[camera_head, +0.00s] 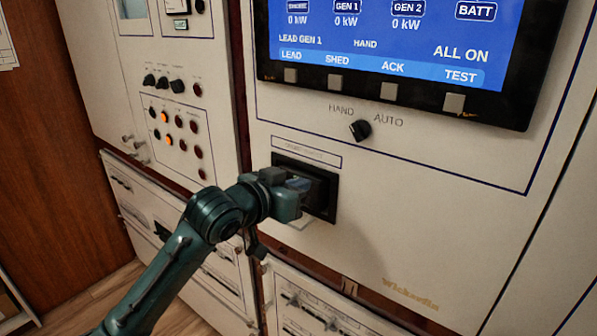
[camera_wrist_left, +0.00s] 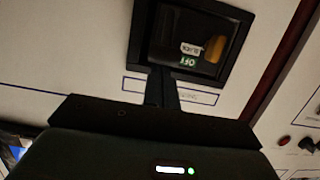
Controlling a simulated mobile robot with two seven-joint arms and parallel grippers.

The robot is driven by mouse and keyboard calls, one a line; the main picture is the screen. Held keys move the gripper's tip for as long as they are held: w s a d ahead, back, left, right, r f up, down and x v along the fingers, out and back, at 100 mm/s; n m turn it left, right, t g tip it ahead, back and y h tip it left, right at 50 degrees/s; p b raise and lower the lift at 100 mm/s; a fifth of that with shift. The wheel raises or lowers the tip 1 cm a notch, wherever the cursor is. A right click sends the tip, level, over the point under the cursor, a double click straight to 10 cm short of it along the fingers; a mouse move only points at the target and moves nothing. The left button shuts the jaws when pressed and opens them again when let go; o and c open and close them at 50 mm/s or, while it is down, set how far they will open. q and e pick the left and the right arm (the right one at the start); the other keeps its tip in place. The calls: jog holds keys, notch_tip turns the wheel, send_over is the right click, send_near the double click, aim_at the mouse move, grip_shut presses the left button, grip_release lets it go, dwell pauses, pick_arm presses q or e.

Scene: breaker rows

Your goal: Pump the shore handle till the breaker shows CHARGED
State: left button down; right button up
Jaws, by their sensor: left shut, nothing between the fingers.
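The breaker (camera_head: 325,197) sits in a black-framed recess in the cream panel, partly hidden behind my left gripper (camera_head: 298,186). I cannot make out which part is the shore handle. My left gripper's fingers (camera_wrist_left: 161,75) are shut and empty, with their tips at the edge of the black frame. Whether they touch it I cannot tell. My right gripper is out of view.
Above the breaker are a HAND/AUTO knob (camera_head: 360,130) and a blue screen (camera_head: 385,40) with buttons under it. A panel of knobs and lamps (camera_head: 176,130), two lit orange, is at left. Drawer-like breaker rows (camera_head: 320,305) lie below. The panel right of the breaker is bare.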

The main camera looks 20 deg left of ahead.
pick_arm(q)
jog(key=shift+f, duration=0.2)
jog(key=shift+s, duration=0.1)
jog(key=shift+s+f+t+b, duration=0.1)
jog(key=shift+f+t+b, duration=0.25)
jog(key=shift+b, duration=0.55)
jog(key=shift+s+a+t+b, duration=0.1)
jog(key=shift+t+b, duration=0.25)
jog(key=shift+b, duration=0.1)
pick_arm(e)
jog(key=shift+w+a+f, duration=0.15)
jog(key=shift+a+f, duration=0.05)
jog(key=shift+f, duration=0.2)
pick_arm(q)
jog(key=shift+s+t+h+b, duration=0.1)
jog(key=shift+t+h+b, duration=0.2)
jog(key=shift+b, duration=0.05)
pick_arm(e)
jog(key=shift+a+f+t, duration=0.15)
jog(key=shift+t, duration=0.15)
pick_arm(q)
jog(key=shift+s+f+t+b, duration=0.1)
jog(key=shift+f+t+b, duration=0.05)
jog(key=shift+t+b, duration=0.35)
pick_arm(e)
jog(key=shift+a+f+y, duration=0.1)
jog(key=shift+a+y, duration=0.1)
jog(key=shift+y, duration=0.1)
